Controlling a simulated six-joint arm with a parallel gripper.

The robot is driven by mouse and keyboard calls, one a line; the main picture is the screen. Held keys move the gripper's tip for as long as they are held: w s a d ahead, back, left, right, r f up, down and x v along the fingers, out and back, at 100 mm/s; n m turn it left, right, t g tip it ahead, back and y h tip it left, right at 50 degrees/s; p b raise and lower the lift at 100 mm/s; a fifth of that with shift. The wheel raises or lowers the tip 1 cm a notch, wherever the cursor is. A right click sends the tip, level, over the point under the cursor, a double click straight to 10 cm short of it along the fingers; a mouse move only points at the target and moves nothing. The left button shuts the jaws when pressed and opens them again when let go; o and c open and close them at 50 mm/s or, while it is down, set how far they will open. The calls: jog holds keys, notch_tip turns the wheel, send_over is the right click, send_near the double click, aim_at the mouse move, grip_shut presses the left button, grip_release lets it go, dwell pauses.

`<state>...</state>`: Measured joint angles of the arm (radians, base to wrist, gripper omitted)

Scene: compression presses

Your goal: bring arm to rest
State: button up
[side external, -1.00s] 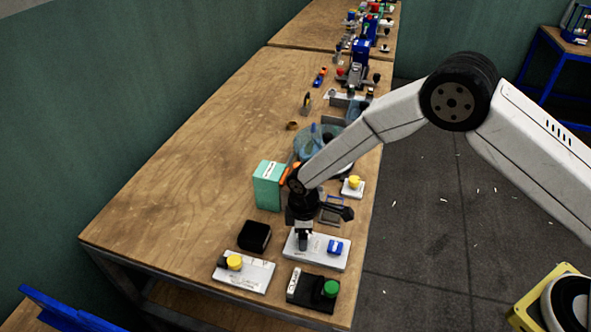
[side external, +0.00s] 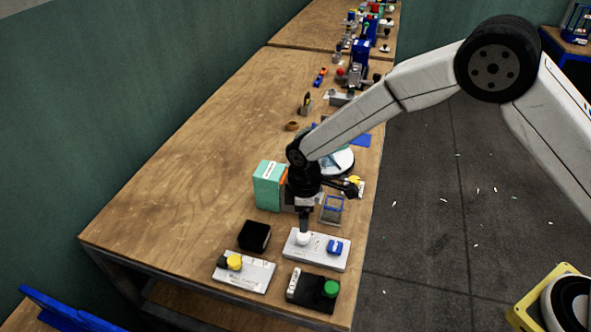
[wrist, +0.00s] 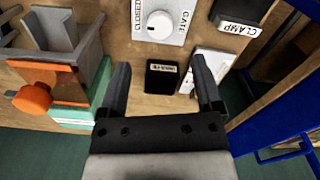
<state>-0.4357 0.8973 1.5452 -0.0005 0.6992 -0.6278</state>
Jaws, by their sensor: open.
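My gripper (side external: 305,222) is open and empty, pointing down just above a white control plate (side external: 318,262) in the side view. The plate has a round white knob (side external: 303,238) and a blue switch (side external: 335,246). The wrist view shows the knob (wrist: 159,24) on the plate, with "CLOSED" and "GATE" lettering beside it. In that view my gripper (wrist: 161,75) has its two fingers wide apart, with a black box (wrist: 162,77) showing in the gap between them, lower down on the table.
A teal box (side external: 267,187) stands behind my gripper. A yellow-knob plate (side external: 245,275) and a green-button box (side external: 313,291) lie at the front of the wooden table (side external: 170,205). The table's left part is clear. A blue frame (wrist: 280,100) is at right in the wrist view.

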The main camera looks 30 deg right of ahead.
jog(key=s+d+r+m+t, duration=0.1)
jog(key=s+d+r+m, duration=0.5)
jog(key=s+d, duration=0.3)
jog(key=s+d+r+m+t, duration=0.1)
jog(key=s+d+r+m, duration=0.5)
jog(key=s+d, duration=0.3)
jog(key=d, duration=0.3)
jog(key=shift+d+t, duration=0.2)
jog(key=shift+t, duration=0.1)
